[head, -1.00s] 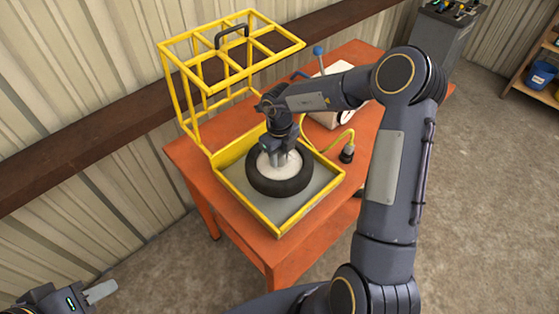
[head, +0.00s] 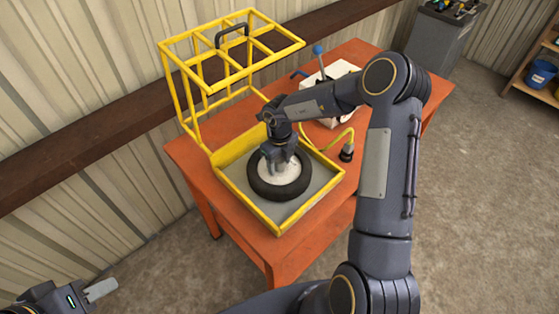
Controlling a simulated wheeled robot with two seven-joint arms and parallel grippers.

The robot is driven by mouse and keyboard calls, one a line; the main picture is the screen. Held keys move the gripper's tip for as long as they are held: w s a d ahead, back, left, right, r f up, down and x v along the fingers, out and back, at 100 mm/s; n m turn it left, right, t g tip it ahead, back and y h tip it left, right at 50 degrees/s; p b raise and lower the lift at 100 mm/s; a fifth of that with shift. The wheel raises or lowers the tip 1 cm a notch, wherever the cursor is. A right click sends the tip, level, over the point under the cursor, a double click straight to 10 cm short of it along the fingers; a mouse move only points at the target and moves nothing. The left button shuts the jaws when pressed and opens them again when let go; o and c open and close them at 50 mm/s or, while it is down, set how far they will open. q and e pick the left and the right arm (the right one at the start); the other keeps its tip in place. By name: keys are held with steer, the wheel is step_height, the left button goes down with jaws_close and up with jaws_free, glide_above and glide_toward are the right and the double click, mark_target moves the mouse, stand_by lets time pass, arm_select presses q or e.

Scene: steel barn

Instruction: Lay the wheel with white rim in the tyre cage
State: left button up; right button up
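The wheel with white rim (head: 278,190), a black tyre around a pale disc, lies flat on the grey floor of the tyre cage (head: 237,199). The cage is a yellow-edged tray whose barred lid (head: 193,120) stands open at the back left. My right gripper (head: 280,171) points down at the middle of the wheel and covers part of the rim. Whether its fingers grip the hub or stand apart from it cannot be told. My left gripper (head: 101,290) is low at the left edge, away from the table, with a pale finger showing; its opening is unclear.
The cage stands on an orange table (head: 190,156). Behind my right arm are a white box (head: 343,68), a blue-knobbed lever (head: 318,50) and a yellow hose (head: 331,143) with a dark fitting (head: 347,153). A corrugated wall (head: 70,130) is close behind the table.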

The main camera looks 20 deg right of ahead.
step_height(320, 180, up, 12)
steer(key=shift+r, duration=0.2)
stand_by(0.5)
stand_by(0.4)
